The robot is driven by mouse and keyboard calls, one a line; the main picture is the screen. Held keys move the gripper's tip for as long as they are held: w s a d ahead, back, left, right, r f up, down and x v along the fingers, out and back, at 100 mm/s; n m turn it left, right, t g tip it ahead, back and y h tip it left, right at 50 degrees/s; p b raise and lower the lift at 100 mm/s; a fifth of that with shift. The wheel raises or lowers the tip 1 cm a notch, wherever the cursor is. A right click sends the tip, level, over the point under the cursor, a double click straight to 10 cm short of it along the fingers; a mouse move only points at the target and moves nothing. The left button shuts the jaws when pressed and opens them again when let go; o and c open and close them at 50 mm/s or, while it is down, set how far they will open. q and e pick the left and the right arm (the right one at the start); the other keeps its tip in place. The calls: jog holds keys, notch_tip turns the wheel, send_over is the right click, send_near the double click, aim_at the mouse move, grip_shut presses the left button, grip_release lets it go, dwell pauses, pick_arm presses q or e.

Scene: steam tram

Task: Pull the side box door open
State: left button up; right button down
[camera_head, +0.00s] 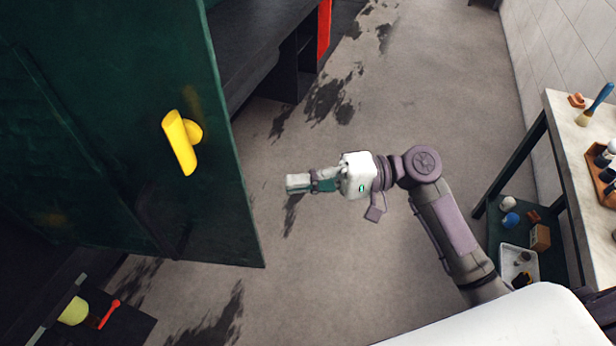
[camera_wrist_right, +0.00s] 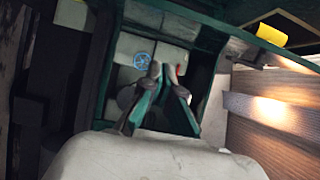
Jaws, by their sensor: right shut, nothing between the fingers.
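The dark green side box door (camera_head: 105,70) fills the left of the head view. Its yellow handle (camera_head: 182,142) stands out from its face near the right edge. I cannot tell how far the door stands open. My right gripper (camera_head: 290,183) is shut and empty, to the right of the door's edge and apart from the handle. In the right wrist view its two fingers (camera_wrist_right: 166,70) are together, in front of pale panels with green edging. A yellow piece (camera_wrist_right: 271,34) shows there at the upper right; I cannot tell whether it is the handle. My left gripper is not in view.
A dark shelf (camera_head: 130,328) at the lower left holds a yellow-green cup (camera_head: 74,311) and a red tool (camera_head: 109,314). A workbench (camera_head: 568,118) with a brush and small items stands at the right. The grey floor (camera_head: 400,90) between door and bench is mostly clear.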

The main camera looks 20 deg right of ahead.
jog(key=s+a+p, duration=0.3)
jog(key=a+p, duration=0.1)
jog(key=a, duration=0.3)
jog(key=shift+a, duration=0.15)
